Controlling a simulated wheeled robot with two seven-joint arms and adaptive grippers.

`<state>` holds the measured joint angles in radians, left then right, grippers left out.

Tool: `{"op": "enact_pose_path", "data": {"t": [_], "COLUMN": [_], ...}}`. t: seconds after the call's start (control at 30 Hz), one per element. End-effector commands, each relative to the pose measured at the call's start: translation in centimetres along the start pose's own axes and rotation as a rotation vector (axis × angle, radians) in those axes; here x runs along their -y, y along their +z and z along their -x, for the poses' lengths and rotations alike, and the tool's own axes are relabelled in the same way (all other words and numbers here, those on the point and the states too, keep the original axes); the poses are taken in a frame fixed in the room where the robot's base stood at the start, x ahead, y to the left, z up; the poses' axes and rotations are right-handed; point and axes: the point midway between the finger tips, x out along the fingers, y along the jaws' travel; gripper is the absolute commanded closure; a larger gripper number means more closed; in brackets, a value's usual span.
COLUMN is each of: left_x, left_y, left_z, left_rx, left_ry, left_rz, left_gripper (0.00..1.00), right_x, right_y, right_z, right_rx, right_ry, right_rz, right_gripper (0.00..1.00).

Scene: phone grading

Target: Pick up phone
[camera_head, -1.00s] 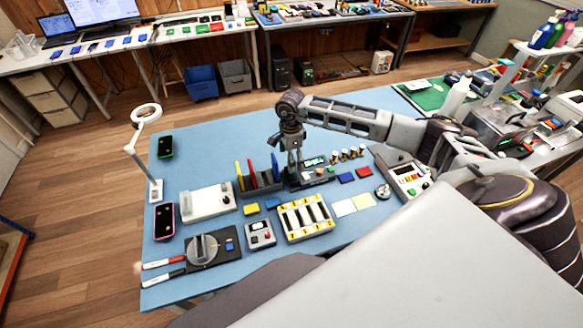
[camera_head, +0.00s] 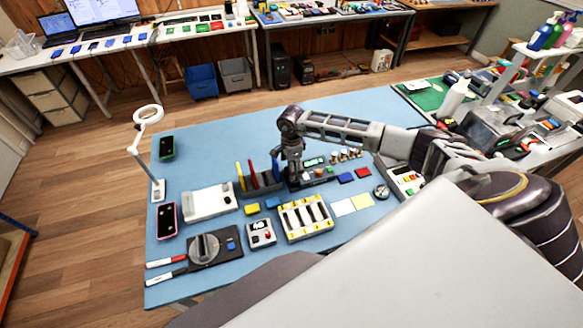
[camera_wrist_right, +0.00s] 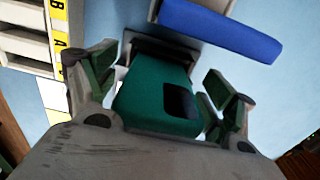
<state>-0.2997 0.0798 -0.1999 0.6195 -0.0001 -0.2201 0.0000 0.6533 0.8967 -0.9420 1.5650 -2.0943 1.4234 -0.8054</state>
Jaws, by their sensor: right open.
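A green phone-like slab (camera_wrist_right: 155,95) with a dark patch on it lies between the fingers of my right gripper in the right wrist view. A dark holder is behind its far end. My right gripper (camera_wrist_right: 165,95) is open, one finger on each side of the slab, with a visible gap at the right finger. In the head view my right gripper (camera_head: 294,182) points down beside the rack, and the slab cannot be made out clearly there. A green-edged phone (camera_head: 166,147) and a pink-edged phone (camera_head: 166,219) lie at the mat's left. My left gripper is not in view.
A rack with yellow, red and blue upright plates (camera_head: 258,180) stands just left of the gripper. A blue bar (camera_wrist_right: 220,30) is close by in the wrist view. A labelled tray (camera_head: 305,217) is in front. The blue mat's back part (camera_head: 225,140) is clear.

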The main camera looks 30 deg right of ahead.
Motion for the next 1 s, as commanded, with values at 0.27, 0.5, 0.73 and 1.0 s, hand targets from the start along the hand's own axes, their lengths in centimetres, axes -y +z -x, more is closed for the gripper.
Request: {"op": "enact_pose_path", "data": {"t": [0.27, 0.5, 0.73, 1.0], "left_x": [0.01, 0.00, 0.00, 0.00], "left_y": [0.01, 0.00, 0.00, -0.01], "left_z": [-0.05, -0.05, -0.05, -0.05], "left_rx": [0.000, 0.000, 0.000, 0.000], "left_ry": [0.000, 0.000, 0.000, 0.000], "left_rz": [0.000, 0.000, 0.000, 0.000], "left_gripper": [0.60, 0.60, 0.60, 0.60], "right_x": [0.01, 0.02, 0.02, 0.04], "right_y": [-0.01, -0.02, -0.03, -0.02], "right_z": [-0.03, -0.01, -0.01, 0.02], "right_rx": [0.000, 0.000, 0.000, 0.000], "right_ry": [0.000, -0.001, -0.001, -0.001], "right_rz": [0.000, 0.000, 0.000, 0.000], "right_gripper": [0.16, 0.31, 0.61, 0.67]}}
